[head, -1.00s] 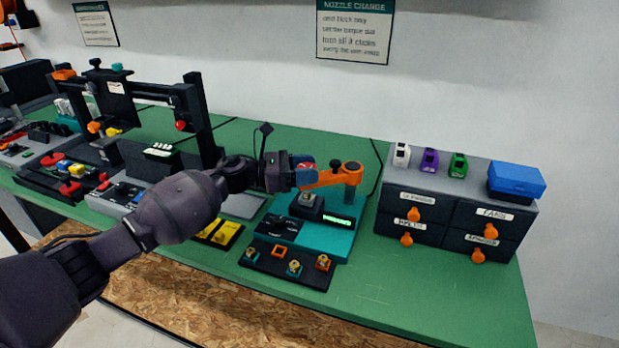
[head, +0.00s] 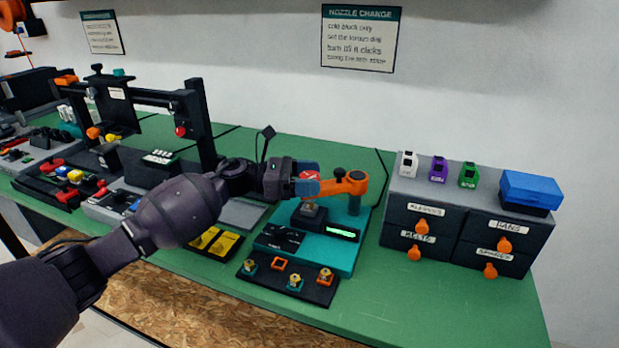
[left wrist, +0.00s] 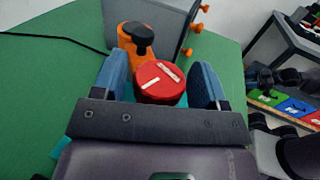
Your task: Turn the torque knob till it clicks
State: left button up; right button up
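The torque knob is a red round cap with a white bar on top, at the near end of an orange arm (head: 340,186); it shows clearly in the left wrist view (left wrist: 160,82). In the head view the red knob (head: 310,175) is partly hidden by my gripper. My left gripper (left wrist: 160,80) has its two blue fingers on either side of the knob. Narrow gaps seem to show between fingers and knob, so it looks open around it. In the head view my left gripper (head: 307,178) reaches in from the left. My right gripper is not in view.
The orange arm stands on a teal base (head: 345,255) with a small lit display. A black tray (head: 262,282) with several nozzles lies in front. A drawer cabinet (head: 455,230) with orange knobs is on the right. A black-framed printer (head: 205,125) stands left. A nozzle-change sign (head: 360,38) hangs behind.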

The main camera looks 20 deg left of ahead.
pick_arm(q)
jog(key=shift+o, duration=0.4)
jog(key=shift+s+a, duration=0.1)
jog(key=shift+a, duration=0.15)
jog(key=v, duration=1)
jog(key=shift+b, duration=0.35)
jog(key=shift+s+a, duration=0.1)
jog(key=shift+a, duration=0.05)
